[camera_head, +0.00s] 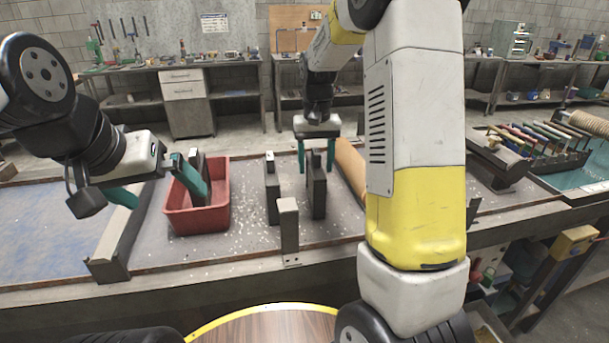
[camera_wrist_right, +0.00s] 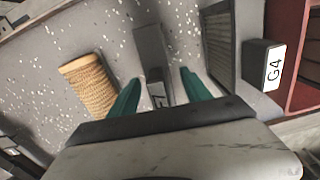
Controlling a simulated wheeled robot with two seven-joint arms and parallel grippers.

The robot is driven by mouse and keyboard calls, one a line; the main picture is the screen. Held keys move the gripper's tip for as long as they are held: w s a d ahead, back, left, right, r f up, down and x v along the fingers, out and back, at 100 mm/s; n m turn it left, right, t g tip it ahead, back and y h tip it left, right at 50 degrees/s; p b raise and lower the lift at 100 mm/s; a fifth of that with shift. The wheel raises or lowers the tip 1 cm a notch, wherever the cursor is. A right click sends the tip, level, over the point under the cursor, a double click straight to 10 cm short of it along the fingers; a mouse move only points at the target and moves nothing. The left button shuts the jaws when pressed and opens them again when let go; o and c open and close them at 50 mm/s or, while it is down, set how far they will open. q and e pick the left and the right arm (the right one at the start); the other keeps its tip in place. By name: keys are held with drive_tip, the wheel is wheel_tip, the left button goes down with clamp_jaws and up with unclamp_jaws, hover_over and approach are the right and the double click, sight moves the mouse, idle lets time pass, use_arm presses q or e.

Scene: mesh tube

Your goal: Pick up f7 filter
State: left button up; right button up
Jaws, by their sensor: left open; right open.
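A dark upright filter panel (camera_head: 318,193) stands on the grey table, and it shows between my fingers in the right wrist view (camera_wrist_right: 151,50). Its pale label is only partly visible, and I cannot read it. My right gripper (camera_head: 316,160) is open just above this panel, with one teal finger on each side. The right wrist view shows my right gripper (camera_wrist_right: 160,80) with gaps between fingers and panel. My left gripper (camera_head: 155,188) is open beside the red bin (camera_head: 182,222), one finger reaching over it.
Another panel (camera_head: 271,190) stands to the left; the right wrist view shows a G4 label (camera_wrist_right: 275,67) on a panel near the bin. Dark panels stand in the bin. A tan tube (camera_head: 350,165) lies to the right.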

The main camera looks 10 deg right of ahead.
drive_tip(key=shift+f, duration=1.6)
clamp_jaws()
drive_tip(key=shift+r, duration=0.15)
